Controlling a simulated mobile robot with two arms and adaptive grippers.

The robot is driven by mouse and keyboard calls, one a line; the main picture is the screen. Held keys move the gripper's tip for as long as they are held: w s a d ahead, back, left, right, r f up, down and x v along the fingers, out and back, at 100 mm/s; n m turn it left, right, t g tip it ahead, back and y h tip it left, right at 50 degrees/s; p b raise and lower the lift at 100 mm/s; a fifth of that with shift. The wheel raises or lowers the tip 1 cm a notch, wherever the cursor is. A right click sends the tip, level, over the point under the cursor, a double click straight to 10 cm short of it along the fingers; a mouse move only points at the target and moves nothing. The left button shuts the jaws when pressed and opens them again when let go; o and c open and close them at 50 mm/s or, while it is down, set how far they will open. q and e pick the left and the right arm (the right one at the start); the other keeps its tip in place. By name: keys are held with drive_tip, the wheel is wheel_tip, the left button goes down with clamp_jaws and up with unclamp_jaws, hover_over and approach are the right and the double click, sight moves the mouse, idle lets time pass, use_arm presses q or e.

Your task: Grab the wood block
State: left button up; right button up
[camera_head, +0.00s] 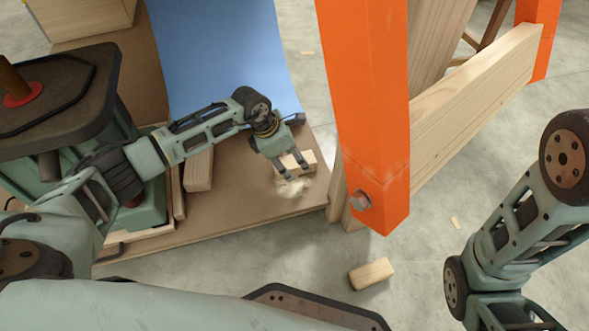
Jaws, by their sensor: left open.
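A small pale wood block (306,160) lies on the brown board near its right edge. My left gripper (292,176) reaches down over this block, with its fingers open and pointing down at the block's near side. The fingers partly cover the block, and I cannot tell whether they touch it. A second wood block (371,274) lies on the concrete floor at the lower middle, apart from both arms. My right arm shows at the right edge, but its gripper is outside the picture.
An orange post (370,110) with a bolt stands just right of the board (235,215), joined to a wooden beam (475,95). A blue sheet (215,50) covers the board's back. Longer wood pieces (199,168) lie left of my left gripper. The floor in front is mostly clear.

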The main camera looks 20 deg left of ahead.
use_arm(q)
drive_tip(key=c, duration=1.3)
drive_tip(key=shift+w+r, duration=0.1)
